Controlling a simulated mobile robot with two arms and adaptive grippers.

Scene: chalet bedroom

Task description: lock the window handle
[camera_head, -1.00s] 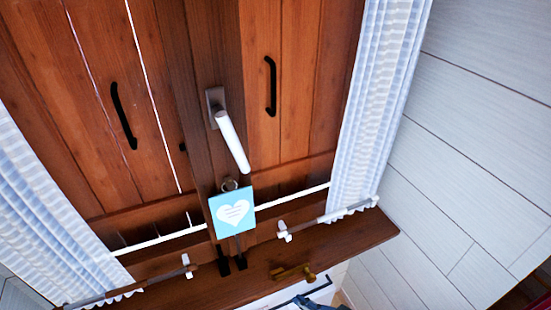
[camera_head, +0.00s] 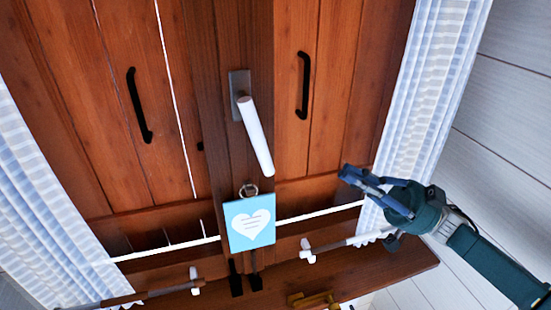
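The window handle (camera_head: 256,135) is a white lever on a grey base plate, fixed to the dark wooden middle post. It points downward and slants to the right. A blue tag with a white heart (camera_head: 250,223) hangs from a ring just below the lever's tip. My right gripper (camera_head: 346,174) is to the right of the handle, in front of the right shutter, and apart from the handle. Its blue fingers point left toward the handle. Their tips look close together, and I cannot tell whether there is a gap. My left gripper is not in view.
Black pulls (camera_head: 139,105) sit on the wooden shutters, one each side. Blue-and-white striped curtains (camera_head: 440,90) hang at both sides. Curtain rods (camera_head: 335,243) and a wooden sill (camera_head: 400,264) run below, with a brass-coloured object (camera_head: 312,300) at the bottom edge.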

